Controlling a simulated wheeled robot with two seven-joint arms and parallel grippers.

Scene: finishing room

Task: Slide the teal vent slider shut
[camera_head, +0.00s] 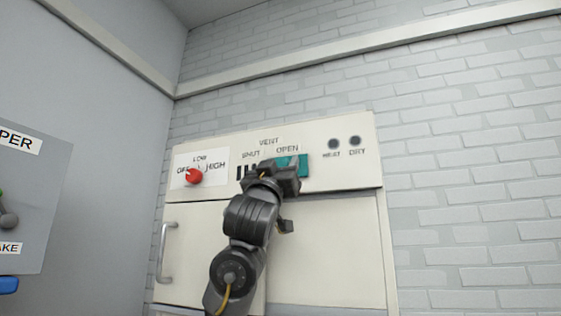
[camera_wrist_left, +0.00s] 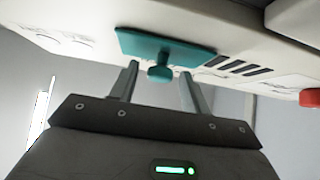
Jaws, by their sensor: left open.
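The teal vent slider (camera_head: 304,166) sits at the OPEN end of the vent on the cream cabinet's upper panel. My left gripper (camera_head: 284,172) is in front of it and hides part of it. In the left wrist view the slider is a flat teal plate (camera_wrist_left: 140,45) with a round knob (camera_wrist_left: 160,74). My left gripper (camera_wrist_left: 160,83) is open, with one finger on each side of the knob and a visible gap to both. Dark vent slots (camera_wrist_left: 238,66) show beside the plate, on the SHUT side. My right gripper is not in view.
A door handle (camera_head: 166,252) sticks out below. A grey panel (camera_head: 40,190) is at far left.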

